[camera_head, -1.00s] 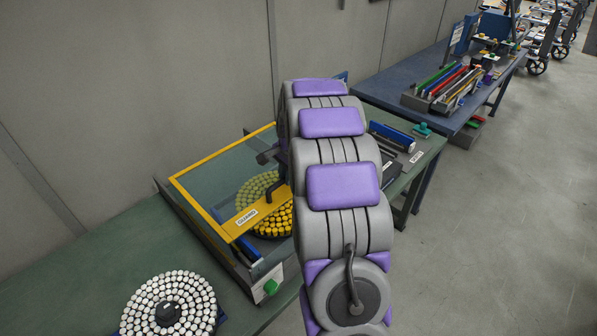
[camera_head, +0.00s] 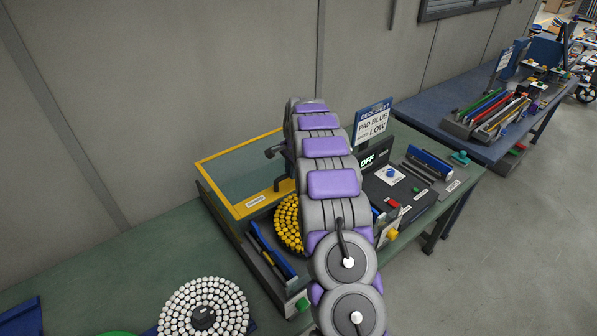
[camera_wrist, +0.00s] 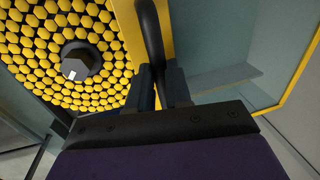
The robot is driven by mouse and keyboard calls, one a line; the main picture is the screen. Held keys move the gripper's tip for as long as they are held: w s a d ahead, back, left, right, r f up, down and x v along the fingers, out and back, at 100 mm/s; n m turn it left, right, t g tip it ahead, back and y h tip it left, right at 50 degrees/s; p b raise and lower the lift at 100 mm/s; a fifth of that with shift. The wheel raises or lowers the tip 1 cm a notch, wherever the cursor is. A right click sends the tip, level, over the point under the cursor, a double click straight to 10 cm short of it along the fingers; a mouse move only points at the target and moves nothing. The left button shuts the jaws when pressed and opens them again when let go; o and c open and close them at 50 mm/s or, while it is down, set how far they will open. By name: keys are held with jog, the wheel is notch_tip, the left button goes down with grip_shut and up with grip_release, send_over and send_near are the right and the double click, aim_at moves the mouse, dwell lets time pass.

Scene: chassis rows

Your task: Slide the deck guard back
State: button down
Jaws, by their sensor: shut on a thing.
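The deck guard (camera_head: 208,168) is a clear panel in a yellow frame on the machine on the green bench. It sits over the rear part of the deck, and a round pad of yellow pegs (camera_head: 288,222) shows uncovered in front of it. In the wrist view my gripper (camera_wrist: 165,88) is shut on the guard's dark handle (camera_wrist: 150,38), beside the yellow frame bar (camera_wrist: 130,40). The yellow pad (camera_wrist: 60,50) with its dark hub is at the upper left there. In the head view my arm hides the gripper and part of the guard.
A pad of white pegs (camera_head: 206,307) lies on the bench at front left. A control box with an OFF display (camera_head: 368,161) and a sign (camera_head: 372,122) stand right of my arm. A second bench (camera_head: 430,105) holds coloured rods. The wall is close behind.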

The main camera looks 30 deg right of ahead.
jog(key=shift+w+a+r+p, duration=0.1)
jog(key=shift+w+p, duration=0.65)
jog(key=shift+w, duration=0.8)
jog(key=shift+w+a+p, duration=0.1)
jog(key=shift+w+p, duration=0.6)
jog(key=shift+w, duration=0.95)
jog(key=shift+d, duration=0.1)
jog(key=c, duration=1.1)
grip_release()
jog(key=shift+o, duration=0.2)
jog(key=s+r+p, duration=0.1)
jog(key=s+r, duration=0.2)
jog(key=r, duration=1.3)
jog(key=shift+d+r, duration=0.25)
jog(key=shift+r, duration=0.1)
jog(key=shift+s, duration=0.1)
jog(key=shift+a, duration=0.15)
